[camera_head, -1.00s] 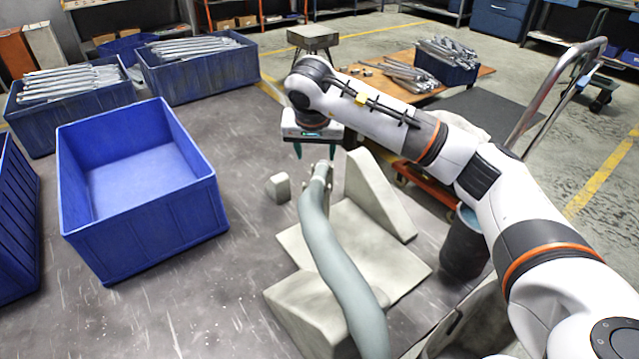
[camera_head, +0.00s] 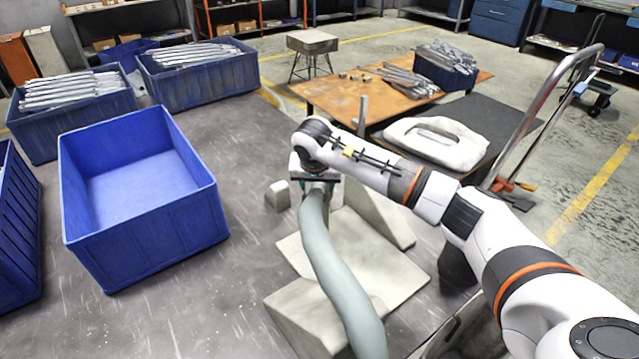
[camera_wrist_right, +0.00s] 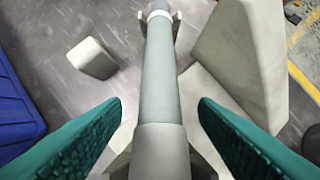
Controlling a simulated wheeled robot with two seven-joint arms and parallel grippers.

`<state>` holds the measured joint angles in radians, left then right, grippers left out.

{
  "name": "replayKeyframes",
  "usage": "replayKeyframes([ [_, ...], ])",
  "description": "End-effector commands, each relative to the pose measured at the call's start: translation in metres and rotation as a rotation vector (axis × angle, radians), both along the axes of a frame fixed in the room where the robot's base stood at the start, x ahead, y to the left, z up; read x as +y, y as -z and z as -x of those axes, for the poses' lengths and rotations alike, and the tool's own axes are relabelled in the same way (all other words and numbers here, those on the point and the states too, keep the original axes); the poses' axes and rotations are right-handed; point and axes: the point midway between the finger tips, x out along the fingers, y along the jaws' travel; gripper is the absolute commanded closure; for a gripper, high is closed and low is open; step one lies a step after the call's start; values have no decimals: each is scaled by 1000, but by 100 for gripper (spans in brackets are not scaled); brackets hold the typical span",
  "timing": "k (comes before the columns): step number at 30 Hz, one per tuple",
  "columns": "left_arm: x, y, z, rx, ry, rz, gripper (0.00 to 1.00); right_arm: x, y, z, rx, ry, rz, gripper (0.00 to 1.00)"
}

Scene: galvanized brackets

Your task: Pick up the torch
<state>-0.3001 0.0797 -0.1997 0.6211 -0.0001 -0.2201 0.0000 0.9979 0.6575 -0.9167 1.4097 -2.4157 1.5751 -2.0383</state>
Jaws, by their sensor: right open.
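The torch is a grey-green tube with a paler grey collar (camera_wrist_right: 160,150). In the head view its thick hose (camera_head: 335,270) curves down toward the bottom edge. Its upper end is hidden under my right gripper (camera_head: 316,186). In the right wrist view the two teal fingers of my right gripper (camera_wrist_right: 160,108) are apart, one on each side of the tube, with visible gaps. The torch lies over a pale grey stand (camera_head: 375,255). My left gripper is not in view.
A small grey block (camera_head: 278,195) stands left of the torch; it also shows in the right wrist view (camera_wrist_right: 92,58). A sloped grey wedge (camera_head: 375,215) rises on the right.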

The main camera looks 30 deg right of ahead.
Motion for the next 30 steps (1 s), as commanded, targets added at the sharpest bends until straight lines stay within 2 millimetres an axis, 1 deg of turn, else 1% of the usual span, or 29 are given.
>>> replayKeyframes([
  [2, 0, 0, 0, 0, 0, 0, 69, 0, 0, 0, 0, 0, 0, 46],
  [3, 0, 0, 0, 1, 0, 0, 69, 0, 0, 0, 0, 0, 0, 49],
  [8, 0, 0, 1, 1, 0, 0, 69, 0, 0, 0, 0, 0, 0, 75],
  [9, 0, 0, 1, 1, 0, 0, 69, 0, 0, 0, 0, 0, 0, 82],
  [11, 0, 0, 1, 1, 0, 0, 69, 0, 0, 0, 0, 0, 0, 92],
  [12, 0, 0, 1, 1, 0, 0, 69, 0, -2, -1, -3, -1, 0, 94],
  [17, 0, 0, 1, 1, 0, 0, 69, 0, -2, -1, -3, 0, -1, 94],
  [20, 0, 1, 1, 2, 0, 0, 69, 0, -6, -1, -4, 0, 0, 94],
  [23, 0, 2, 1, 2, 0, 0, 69, 0, -17, -1, -7, -1, 0, 94],
  [30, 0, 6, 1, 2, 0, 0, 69, 0, -65, -2, -9, 0, 1, 94],
])
